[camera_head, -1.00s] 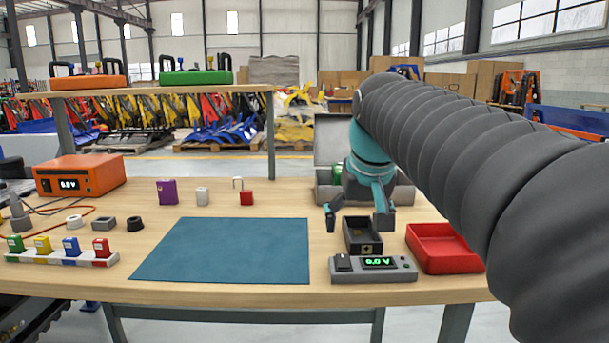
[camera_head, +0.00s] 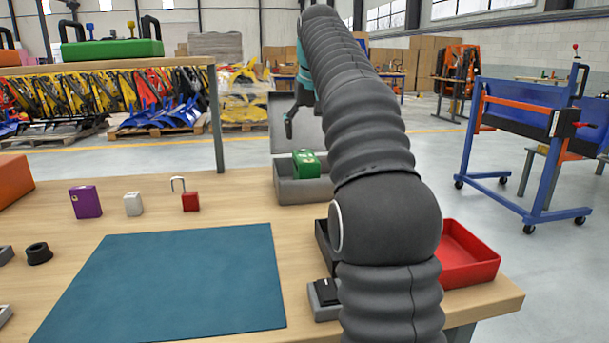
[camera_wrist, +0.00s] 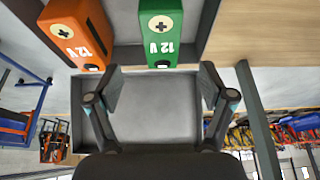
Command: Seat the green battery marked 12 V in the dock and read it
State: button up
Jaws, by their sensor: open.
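The green battery marked 12 V (camera_wrist: 161,32) lies in an open grey case (camera_head: 301,191). In the head view the green battery (camera_head: 306,164) shows above the case's front wall. An orange battery, also marked 12 V (camera_wrist: 77,30), lies beside it in the wrist view. My gripper (camera_wrist: 162,88) is open and empty, with the green battery beyond its fingertips and apart from them. In the head view one finger shows above the case; my arm hides the rest. The black dock (camera_head: 322,240) and its meter (camera_head: 322,299) are mostly hidden by my arm, so the display cannot be seen.
A red tray (camera_head: 466,255) stands right of the dock. A blue mat (camera_head: 170,285) covers the front of the table. A purple block (camera_head: 85,202), a white block (camera_head: 133,204) and a red padlock (camera_head: 190,202) stand behind it. A shelf post (camera_head: 216,135) rises left of the case.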

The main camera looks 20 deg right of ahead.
aim_at(305, 166)
jog(key=b+x, duration=0.3)
jog(key=x, duration=0.8)
jog(key=shift+a+f, duration=0.1)
jog(key=shift+f, duration=0.05)
dwell(0.7)
grip_shut()
